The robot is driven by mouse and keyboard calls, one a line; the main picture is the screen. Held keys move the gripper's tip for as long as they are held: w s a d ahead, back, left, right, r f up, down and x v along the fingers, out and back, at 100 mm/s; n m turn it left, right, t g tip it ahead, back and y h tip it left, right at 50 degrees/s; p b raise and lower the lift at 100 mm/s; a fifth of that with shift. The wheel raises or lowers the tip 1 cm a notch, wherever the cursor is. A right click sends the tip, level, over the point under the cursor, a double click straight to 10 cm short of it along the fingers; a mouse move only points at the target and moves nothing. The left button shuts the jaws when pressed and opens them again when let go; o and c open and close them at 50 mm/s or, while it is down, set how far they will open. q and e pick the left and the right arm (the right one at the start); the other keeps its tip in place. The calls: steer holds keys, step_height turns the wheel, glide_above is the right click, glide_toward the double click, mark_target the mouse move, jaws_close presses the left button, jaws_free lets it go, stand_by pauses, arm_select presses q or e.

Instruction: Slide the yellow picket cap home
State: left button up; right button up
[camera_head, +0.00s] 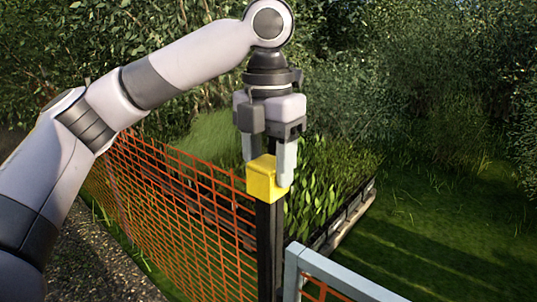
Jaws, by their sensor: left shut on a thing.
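The yellow picket cap (262,183) is a small cube-like block at the top of a dark upright picket (268,245). My left gripper (268,158) points straight down from above and is shut on the cap, with its pale fingers on either side of it. The cap's lower edge meets the picket's top in the picture. How far the picket reaches inside the cap is hidden. My right gripper is not in view.
Orange mesh fencing (185,215) runs left from the picket. A grey metal frame (335,272) stands at the lower right, close to the picket. Behind is a raised bed of leafy plants (325,185). Grass (440,235) lies open at the right, with dense bushes behind.

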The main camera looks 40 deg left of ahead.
arm_select(q)
steer(key=shift+f, duration=0.25)
steer(key=o, duration=1.1)
steer(key=shift+r, duration=3.6)
